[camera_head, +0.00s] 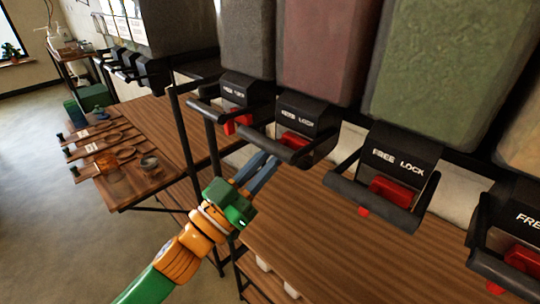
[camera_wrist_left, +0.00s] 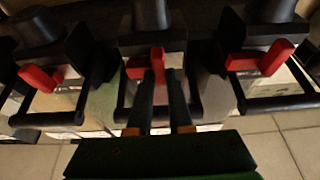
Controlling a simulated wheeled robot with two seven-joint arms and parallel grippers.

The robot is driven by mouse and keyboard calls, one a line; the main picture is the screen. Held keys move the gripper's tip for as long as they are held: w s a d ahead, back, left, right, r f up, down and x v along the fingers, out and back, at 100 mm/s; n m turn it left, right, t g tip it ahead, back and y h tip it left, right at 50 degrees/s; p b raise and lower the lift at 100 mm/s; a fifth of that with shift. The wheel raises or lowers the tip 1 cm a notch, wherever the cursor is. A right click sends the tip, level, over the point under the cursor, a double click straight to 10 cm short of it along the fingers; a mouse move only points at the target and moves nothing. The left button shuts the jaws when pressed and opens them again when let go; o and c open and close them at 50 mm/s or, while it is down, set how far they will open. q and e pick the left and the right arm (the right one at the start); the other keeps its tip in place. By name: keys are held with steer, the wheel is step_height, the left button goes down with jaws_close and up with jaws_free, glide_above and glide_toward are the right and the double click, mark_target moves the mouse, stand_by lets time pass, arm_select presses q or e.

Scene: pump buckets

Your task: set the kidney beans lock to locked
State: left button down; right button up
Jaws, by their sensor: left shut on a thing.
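Dispensers hang in a row, each with a black block lettered FREE LOCK and a red lever. The dark red bin (camera_head: 322,50) is probably the kidney beans; no name label is readable. Its red lock lever (camera_head: 297,140) sits under the lettering. My left gripper (camera_head: 268,165) reaches up from below at this dispenser's black handle (camera_head: 290,154), its tips partly hidden. In the left wrist view, my left gripper (camera_wrist_left: 161,78) is shut on the middle red lever (camera_wrist_left: 137,69), a finger either side of its stub. Whether it stands at FREE or LOCK is unclear. My right gripper is out of view.
Neighbouring dispensers are close on both sides, with a grey bin (camera_head: 247,40) left and a green bin (camera_head: 450,65) right. Black frame posts (camera_head: 185,135) stand left of my arm. A wooden counter (camera_head: 330,230) lies below; open floor (camera_head: 50,210) is at left.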

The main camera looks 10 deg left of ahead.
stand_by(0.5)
arm_select(q)
steer(key=shift+s+d+p, duration=0.4)
steer(key=shift+s+d, duration=0.35)
steer(key=shift+d, duration=0.2)
steer(key=shift+w+f, duration=0.1)
steer(key=c, duration=1)
jaws_free()
steer(key=shift+o, duration=0.9)
steer(key=shift+d, duration=0.15)
